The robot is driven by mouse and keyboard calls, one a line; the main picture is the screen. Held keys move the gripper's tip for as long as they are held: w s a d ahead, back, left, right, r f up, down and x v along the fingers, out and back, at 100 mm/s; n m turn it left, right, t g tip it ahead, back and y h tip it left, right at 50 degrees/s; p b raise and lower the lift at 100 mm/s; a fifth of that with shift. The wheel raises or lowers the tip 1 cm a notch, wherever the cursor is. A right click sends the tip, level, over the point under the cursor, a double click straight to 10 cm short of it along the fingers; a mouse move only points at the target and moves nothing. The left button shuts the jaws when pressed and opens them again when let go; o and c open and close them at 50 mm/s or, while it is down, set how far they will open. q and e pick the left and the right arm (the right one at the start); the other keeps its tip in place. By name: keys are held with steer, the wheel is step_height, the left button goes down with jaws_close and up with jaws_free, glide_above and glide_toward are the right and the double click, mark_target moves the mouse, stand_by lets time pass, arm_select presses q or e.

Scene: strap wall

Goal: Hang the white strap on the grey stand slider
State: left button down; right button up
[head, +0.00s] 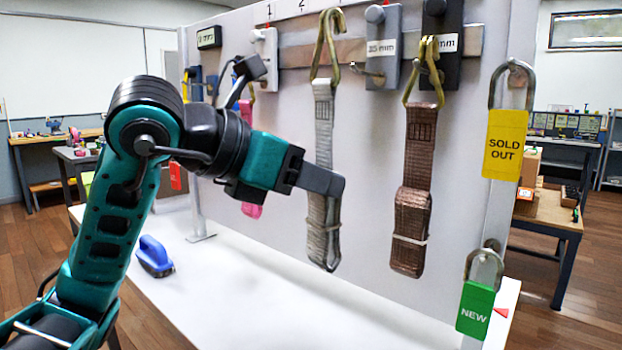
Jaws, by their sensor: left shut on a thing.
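The white strap (323,115), greyish white, hangs upright in front of the wall with a brass hook (326,45) at its top. My left gripper (331,184) is shut on the strap's middle, and its jaws hide part of it. The grey slider (384,45), labelled 35 mm, sits on the rail just right of the hook. Its metal prong (362,70) sticks out towards the strap and looks bare. The hook shows left of the prong; I cannot tell whether they touch. My right gripper is not in view.
A black slider (441,70) holds a brown strap (413,200) on the right. A white slider (264,60) is left of the hook. SOLD OUT (506,144) and NEW (475,310) tags hang on the right edge. A blue-handled object (154,256) lies on the white table.

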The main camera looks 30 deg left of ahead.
arm_select(q)
steer(key=w+d+f, duration=0.1)
steer(key=w+f, duration=0.1)
steer(key=w, duration=0.6)
steer(key=shift+w+d+p, duration=0.15)
steer(key=shift+w+p, duration=0.15)
stand_by(0.6)
stand_by(0.5)
steer(key=c, duration=0.6)
jaws_free()
steer(key=v, duration=1.3)
